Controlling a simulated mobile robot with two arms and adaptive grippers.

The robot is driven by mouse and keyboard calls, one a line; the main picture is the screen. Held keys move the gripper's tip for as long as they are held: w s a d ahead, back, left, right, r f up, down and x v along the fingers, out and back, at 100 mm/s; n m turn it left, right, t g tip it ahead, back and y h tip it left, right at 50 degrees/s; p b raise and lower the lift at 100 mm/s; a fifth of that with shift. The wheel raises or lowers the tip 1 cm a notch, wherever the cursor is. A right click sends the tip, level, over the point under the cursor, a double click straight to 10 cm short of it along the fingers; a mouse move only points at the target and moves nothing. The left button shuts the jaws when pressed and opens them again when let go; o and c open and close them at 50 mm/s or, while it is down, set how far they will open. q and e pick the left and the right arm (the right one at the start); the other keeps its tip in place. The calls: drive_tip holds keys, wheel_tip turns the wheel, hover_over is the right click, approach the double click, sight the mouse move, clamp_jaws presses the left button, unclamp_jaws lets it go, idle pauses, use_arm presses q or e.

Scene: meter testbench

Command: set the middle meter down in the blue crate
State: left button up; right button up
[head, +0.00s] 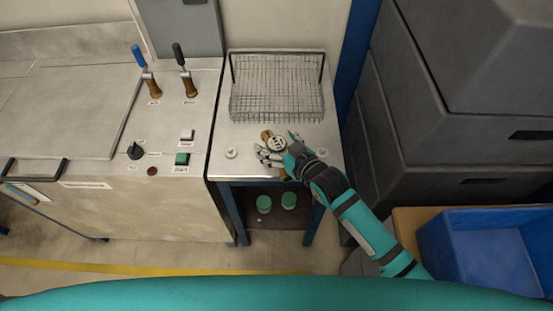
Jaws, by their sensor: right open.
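A round brass meter (277,142) with a pale dial sits on the small metal table (243,170), in front of the wire basket. It is the only such meter I can make out. My right gripper (273,151) reaches in from the lower right and is open, with its fingers around or just beside the meter. The fingers cover part of the meter, and I cannot tell whether they touch it. The blue crate (482,258) stands at the far lower right and the part of it in view looks empty. My left gripper is not in view.
A wire basket (277,90) stands at the table's back. Small white discs (231,153) lie on either side of the meter. Green round items (264,204) sit on the shelf below. A bench with levers (152,83) is left; dark grey boxes (440,150) rise at the right.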

drive_tip(key=shift+w+a+f, duration=0.15)
drive_tip(key=shift+w+a, duration=0.1)
drive_tip(key=shift+w, duration=0.05)
drive_tip(key=shift+s+d, duration=0.1)
drive_tip(key=shift+c, duration=1.1)
drive_tip(key=c, duration=1.4)
drive_tip(key=shift+r, duration=0.2)
clamp_jaws()
